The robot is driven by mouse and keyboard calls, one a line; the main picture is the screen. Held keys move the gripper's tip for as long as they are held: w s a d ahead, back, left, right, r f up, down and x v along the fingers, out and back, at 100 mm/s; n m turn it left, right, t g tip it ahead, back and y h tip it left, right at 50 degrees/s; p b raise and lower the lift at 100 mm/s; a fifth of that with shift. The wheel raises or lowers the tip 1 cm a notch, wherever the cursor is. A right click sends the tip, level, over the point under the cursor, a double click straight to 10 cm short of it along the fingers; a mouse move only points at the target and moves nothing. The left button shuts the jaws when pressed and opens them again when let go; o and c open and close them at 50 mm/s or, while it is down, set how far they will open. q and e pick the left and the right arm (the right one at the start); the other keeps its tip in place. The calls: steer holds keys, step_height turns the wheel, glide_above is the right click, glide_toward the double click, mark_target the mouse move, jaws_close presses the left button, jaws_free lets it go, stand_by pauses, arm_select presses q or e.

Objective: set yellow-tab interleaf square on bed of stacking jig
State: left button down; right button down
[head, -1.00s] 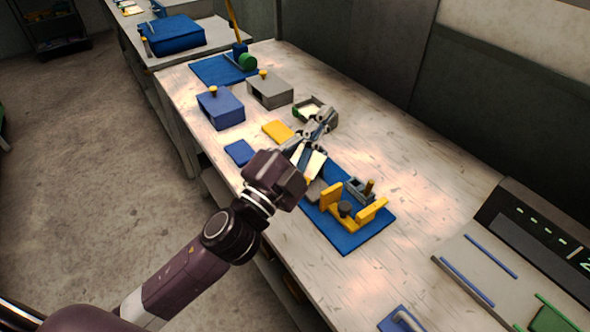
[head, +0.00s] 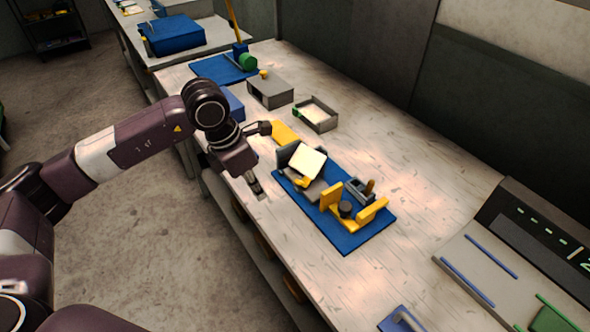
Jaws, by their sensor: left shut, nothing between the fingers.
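The cream interleaf square (head: 308,162) with its yellow tab (head: 302,182) is at the grey stacking jig (head: 287,154) on the blue mat (head: 348,243). The square looks tilted, with its tab toward the front. Part of the jig's bed (head: 313,192) shows bare below it. I cannot tell how much of the square touches the bed. My left gripper (head: 256,188) is shut and empty, to the left of the jig and apart from the square, near the table's front edge. My right gripper is not in view.
A yellow fixture with a dark knob (head: 345,209) stands on the mat right of the jig. An open grey tray (head: 330,126) holding a pale sheet and a grey box (head: 271,93) stand behind. My left arm partly hides a blue box (head: 235,103).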

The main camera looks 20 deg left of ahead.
mark_target(295, 168)
arm_select(q)
steer(key=shift+w+a+r+y, duration=0.1)
steer(key=shift+a+y, duration=0.2)
steer(key=shift+a, duration=0.5)
steer(key=shift+w+r, duration=0.1)
steer(key=shift+w, duration=0.05)
steer(key=w+d+p, duration=0.2)
steer(key=w+d, duration=0.2)
steer(key=w+d+p, duration=0.3)
steer(key=w, duration=0.1)
steer(key=shift+w+d, duration=0.15)
steer(key=shift+d, duration=0.2)
steer(key=shift+w+p, duration=0.15)
steer(key=shift+p, duration=0.4)
steer(key=shift+d+f+p, duration=0.1)
steer(key=shift+f+p, duration=0.2)
steer(key=shift+f, duration=0.1)
steer(key=shift+f+b, duration=0.5)
steer(key=shift+b, duration=0.15)
steer(key=shift+f, duration=0.1)
